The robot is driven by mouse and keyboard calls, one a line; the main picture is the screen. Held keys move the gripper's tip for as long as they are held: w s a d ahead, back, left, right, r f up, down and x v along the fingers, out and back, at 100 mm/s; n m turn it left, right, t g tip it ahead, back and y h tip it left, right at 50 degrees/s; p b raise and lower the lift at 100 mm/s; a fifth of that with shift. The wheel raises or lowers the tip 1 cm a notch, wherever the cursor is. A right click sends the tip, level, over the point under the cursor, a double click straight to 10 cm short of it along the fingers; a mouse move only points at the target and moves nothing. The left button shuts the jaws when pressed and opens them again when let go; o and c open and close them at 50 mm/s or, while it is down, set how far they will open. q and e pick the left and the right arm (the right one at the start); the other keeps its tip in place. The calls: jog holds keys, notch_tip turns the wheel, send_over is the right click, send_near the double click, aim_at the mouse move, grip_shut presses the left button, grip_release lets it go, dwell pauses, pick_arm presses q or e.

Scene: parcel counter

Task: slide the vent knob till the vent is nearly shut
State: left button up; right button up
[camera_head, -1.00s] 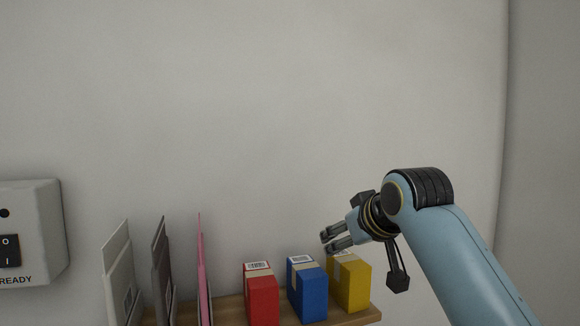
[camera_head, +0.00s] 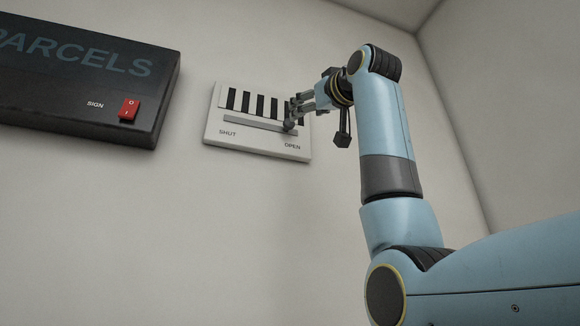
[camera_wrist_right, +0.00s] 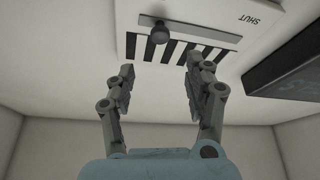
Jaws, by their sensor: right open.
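The vent (camera_head: 213,142) is a pale panel on the wall with several dark open slots, marked SHUT at left and OPEN at right. Its grey knob (camera_head: 289,125) stands near the OPEN end of the slide track. In the right wrist view the vent shows upside down, with the knob (camera_wrist_right: 159,33) at the top. My right gripper (camera_head: 296,108) is at the vent's right side, close to the knob. In the wrist view its open fingers (camera_wrist_right: 161,66) are spread, with the knob just beyond the tips and roughly between them. My left gripper is not in view.
A dark PARCELS sign box (camera_head: 85,75) with a red switch (camera_head: 129,108) hangs on the wall left of the vent. It also shows at the right of the wrist view (camera_wrist_right: 285,72). The wall below the vent is clear. A wall corner lies at right.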

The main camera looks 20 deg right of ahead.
aim_at(290, 122)
jog(key=p+x, duration=0.3)
jog(key=x, duration=0.2)
jog(key=p+x, duration=0.3)
jog(key=x, duration=0.2)
jog(key=shift+w+f, duration=0.1)
jog(key=shift+w, duration=0.3)
grip_shut()
